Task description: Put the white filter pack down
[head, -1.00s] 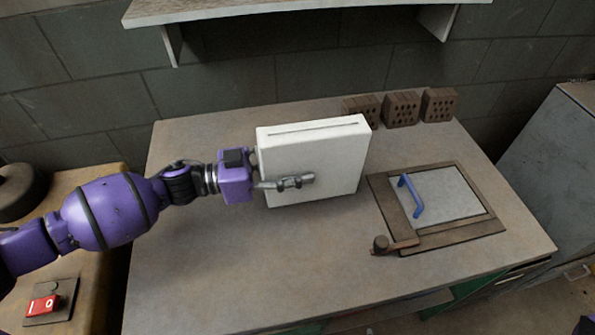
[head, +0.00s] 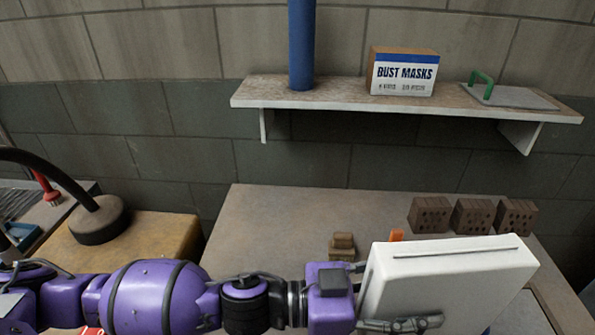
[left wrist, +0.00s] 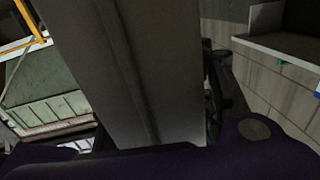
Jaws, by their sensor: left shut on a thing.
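The white filter pack (head: 450,275) is a pale box with a slot along its top edge, at the lower right of the head view. My left gripper (head: 402,322) is shut on its left side, with one finger across the front face. The pack stands upright; its lower part is cut off by the frame, so I cannot tell whether it touches the bench (head: 270,225). In the left wrist view the pack (left wrist: 135,70) fills the middle as a shaded slab between the fingers. My right gripper is not in view.
Small brown blocks (head: 342,247) and an orange item (head: 397,235) sit just left of and behind the pack. Several hollow bricks (head: 472,216) line the back. A wall shelf (head: 340,97) holds a mask box (head: 403,72). The bench's back left is clear.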

